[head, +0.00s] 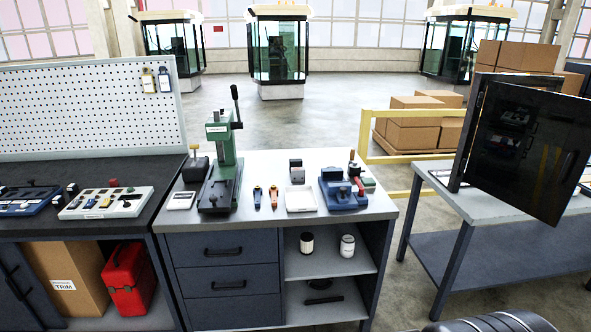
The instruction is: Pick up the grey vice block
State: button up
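A small block with a pale grey front and a darker top (296,170) stands near the back of the grey workbench top (264,177), behind a white tray (300,199). It looks like the grey vice block, but it is too small to be sure. A blue vice-like fixture (343,192) with a red part sits to its right, near the front right of the bench. My gripper is not in view.
A green press (222,170) with an upright lever stands left on the bench. Orange-and-dark hand tools (258,198) lie between press and tray. A dark cabinet with an open door (525,145) stands on the right table. A yellow rail (400,159) runs behind.

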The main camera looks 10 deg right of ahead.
aim_at(297, 172)
jog(key=i+j, duration=0.1)
jog(key=i, duration=0.5)
jog(key=i+j, duration=0.15)
jog(key=i, duration=0.5)
jog(key=i+j, duration=0.1)
jog(key=i, duration=0.5)
jog(key=i+j, duration=0.15)
jog(key=i, duration=0.5)
